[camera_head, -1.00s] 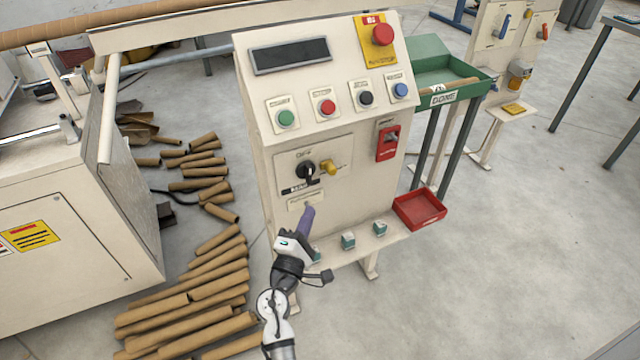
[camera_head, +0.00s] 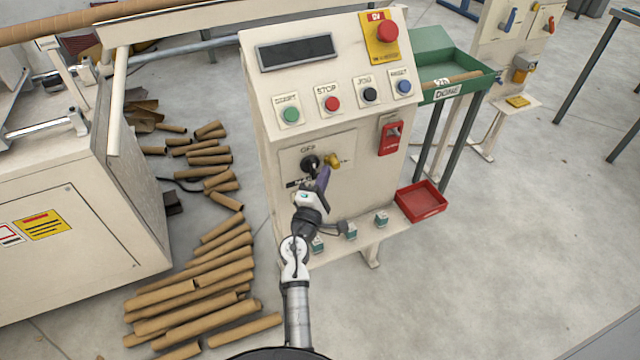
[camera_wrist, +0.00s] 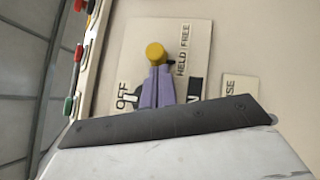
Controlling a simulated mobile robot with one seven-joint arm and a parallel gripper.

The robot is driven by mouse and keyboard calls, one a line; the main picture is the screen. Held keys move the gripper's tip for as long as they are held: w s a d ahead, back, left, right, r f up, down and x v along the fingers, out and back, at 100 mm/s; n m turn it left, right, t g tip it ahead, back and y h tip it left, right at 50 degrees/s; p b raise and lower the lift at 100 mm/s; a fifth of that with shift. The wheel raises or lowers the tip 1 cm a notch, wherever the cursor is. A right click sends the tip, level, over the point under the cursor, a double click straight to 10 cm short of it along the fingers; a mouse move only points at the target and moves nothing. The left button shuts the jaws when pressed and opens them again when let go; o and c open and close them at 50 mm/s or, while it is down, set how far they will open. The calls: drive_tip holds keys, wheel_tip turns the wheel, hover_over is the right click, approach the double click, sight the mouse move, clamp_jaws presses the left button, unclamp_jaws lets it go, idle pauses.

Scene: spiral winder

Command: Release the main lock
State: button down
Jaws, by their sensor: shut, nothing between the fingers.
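The cream control cabinet (camera_head: 350,190) has a plate with a black rotary switch (camera_head: 309,162) under the word OFF. A small yellow knob (camera_head: 333,160) is to the right of the switch. In the wrist view the yellow knob (camera_wrist: 155,51) is just beyond my fingertips, beside the words HELD and FREE. My gripper (camera_head: 324,171) has purple fingers, shut and empty, in front of the plate just below the knob. In the wrist view the fingers (camera_wrist: 154,72) point at the knob; I cannot tell whether they touch it.
Above are the green, red, black and blue buttons and a red emergency stop (camera_head: 387,32). A red switch (camera_head: 390,136) is at the right. A ledge with green blocks and a red tray (camera_head: 421,201) lies below. Cardboard tubes (camera_head: 200,290) cover the floor at left.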

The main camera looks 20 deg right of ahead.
drive_tip(key=shift+d, duration=0.1)
drive_tip(key=d+b, duration=0.1)
drive_tip(key=d, duration=0.4)
drive_tip(key=shift+w, duration=0.2)
drive_tip(key=shift+d, duration=0.1)
drive_tip(key=shift+s, duration=0.1)
